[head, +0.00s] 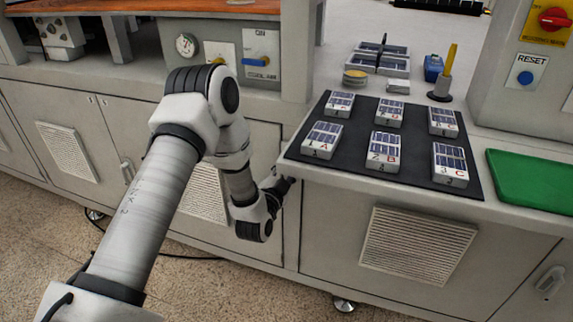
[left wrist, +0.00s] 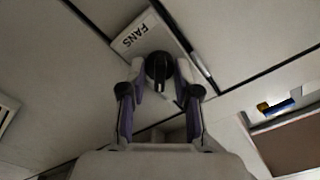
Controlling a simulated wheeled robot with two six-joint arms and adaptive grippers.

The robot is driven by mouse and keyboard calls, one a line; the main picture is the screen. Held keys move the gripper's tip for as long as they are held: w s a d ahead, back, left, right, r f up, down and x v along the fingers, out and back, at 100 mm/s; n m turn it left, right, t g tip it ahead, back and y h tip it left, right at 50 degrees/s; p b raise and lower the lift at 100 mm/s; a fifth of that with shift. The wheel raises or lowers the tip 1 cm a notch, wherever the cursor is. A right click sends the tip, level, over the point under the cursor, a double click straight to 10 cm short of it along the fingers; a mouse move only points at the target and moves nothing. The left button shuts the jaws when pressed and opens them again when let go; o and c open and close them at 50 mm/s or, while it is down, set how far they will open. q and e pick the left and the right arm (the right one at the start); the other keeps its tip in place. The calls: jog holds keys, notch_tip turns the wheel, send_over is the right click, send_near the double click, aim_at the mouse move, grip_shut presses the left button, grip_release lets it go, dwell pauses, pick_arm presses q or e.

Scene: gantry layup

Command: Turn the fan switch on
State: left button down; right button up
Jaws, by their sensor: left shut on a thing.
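The fan switch is a round black knob (left wrist: 158,68) on a pale plate marked FANS (left wrist: 142,33), seen in the left wrist view. My left gripper (left wrist: 162,82) is shut on the knob, with one finger on each side of it. I cannot tell from the knob whether it stands at on or off. In the head view my left arm reaches down to the cabinet front just left of the dark mat, and its gripper (head: 281,188) is small and dark there. The switch is hidden in that view. My right gripper is not in view.
A dark mat (head: 378,178) with several labelled cell blocks lies on the bench above. A green tray (head: 537,181) lies to its right. A blue-handled switch (head: 259,61) and a gauge (head: 186,45) are on the back left panel. Vented cabinet doors (head: 417,244) face me below.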

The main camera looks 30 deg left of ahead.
pick_arm(q)
jog(key=shift+m, duration=0.6)
jog(key=c, duration=1.2)
grip_release()
jog(key=v, duration=1.2)
jog(key=shift+d, duration=0.1)
